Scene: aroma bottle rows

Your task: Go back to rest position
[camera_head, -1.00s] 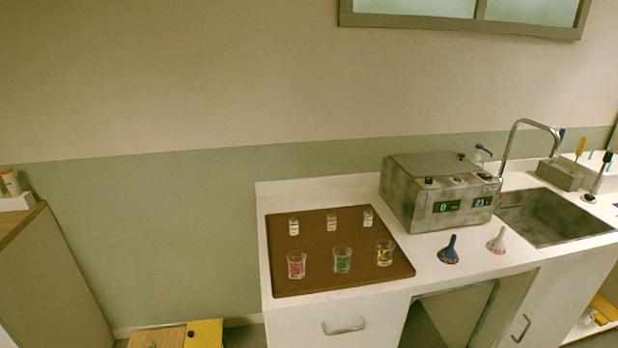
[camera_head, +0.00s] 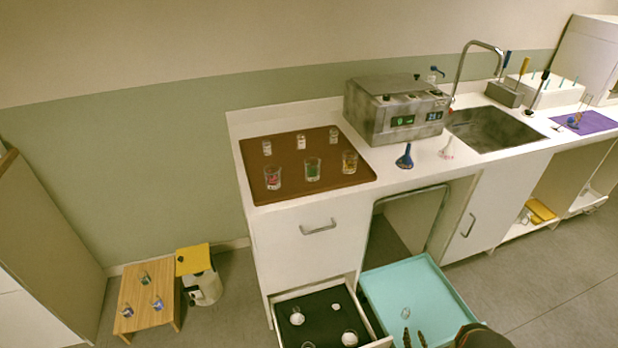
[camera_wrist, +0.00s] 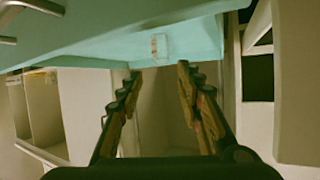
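My gripper (camera_head: 414,338) shows at the bottom edge of the head view, its dark fingertips against the near part of a turquoise tray (camera_head: 430,283). In the wrist view, the two ridged fingers of my gripper (camera_wrist: 158,95) stand wide apart with nothing between them. The turquoise tray (camera_wrist: 110,40) fills the top of that view. A small clear bottle (camera_head: 405,312) stands on the tray just beyond the fingertips; it also shows in the wrist view (camera_wrist: 160,46), with a pale label. My arm beyond the gripper is mostly cut off.
A brown mat (camera_head: 330,180) on the counter bears several labelled bottles and beakers. An open drawer (camera_head: 280,299) with round white items is left of the tray. A steel device (camera_head: 398,110), funnels and a sink (camera_head: 495,130) line the counter. Grey floor (camera_head: 570,260) is clear at right.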

